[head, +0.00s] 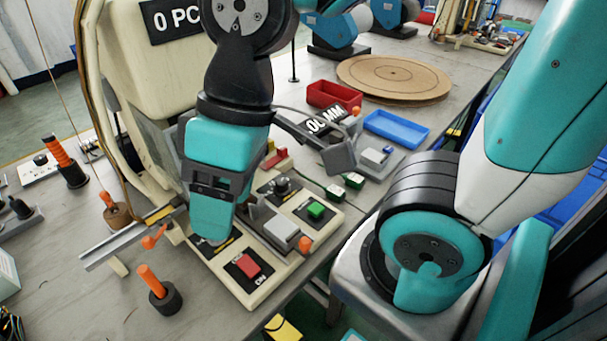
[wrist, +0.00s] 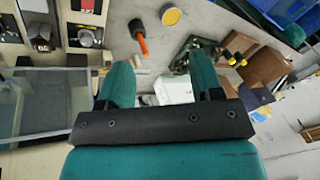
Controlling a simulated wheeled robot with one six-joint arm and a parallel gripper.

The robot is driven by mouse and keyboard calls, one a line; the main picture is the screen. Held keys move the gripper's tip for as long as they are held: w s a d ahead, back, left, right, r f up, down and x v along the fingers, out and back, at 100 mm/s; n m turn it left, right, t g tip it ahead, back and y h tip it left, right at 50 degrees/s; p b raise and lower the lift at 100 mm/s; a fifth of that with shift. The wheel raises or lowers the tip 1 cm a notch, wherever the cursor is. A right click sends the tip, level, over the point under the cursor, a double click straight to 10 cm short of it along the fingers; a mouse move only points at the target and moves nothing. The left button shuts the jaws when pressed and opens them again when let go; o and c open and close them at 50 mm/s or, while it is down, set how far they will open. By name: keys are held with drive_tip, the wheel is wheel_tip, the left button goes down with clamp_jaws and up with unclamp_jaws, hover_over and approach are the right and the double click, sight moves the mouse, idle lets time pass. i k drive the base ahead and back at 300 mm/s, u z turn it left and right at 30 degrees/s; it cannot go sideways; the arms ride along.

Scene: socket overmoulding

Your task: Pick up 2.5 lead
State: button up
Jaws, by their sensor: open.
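My gripper (head: 212,215) hangs over the front panel of the cream machine in the head view, pointing down. In the wrist view my gripper (wrist: 160,72) shows two teal fingers spread apart, with nothing held between them. I cannot make out a lead marked 2.5 in either view. Thin coloured wires (head: 12,326) show at the lower left edge of the head view, cut off by the frame. In the wrist view, a white box (wrist: 174,90) shows beyond the fingers, partly hidden by the gripper.
The cream control panel (head: 222,277) carries a red button (head: 248,264) and a green button (head: 316,210). An orange-handled tool (head: 160,290) stands on the grey table. Brown boxes (wrist: 268,68) lie at the right in the wrist view. A blue tray (head: 396,128) stands farther back.

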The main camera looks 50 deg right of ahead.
sight(334, 192)
drive_tip(key=k, duration=1.2)
drive_tip(key=z, duration=0.75)
drive_tip(key=i, duration=1.05)
drive_tip(key=u, duration=0.15)
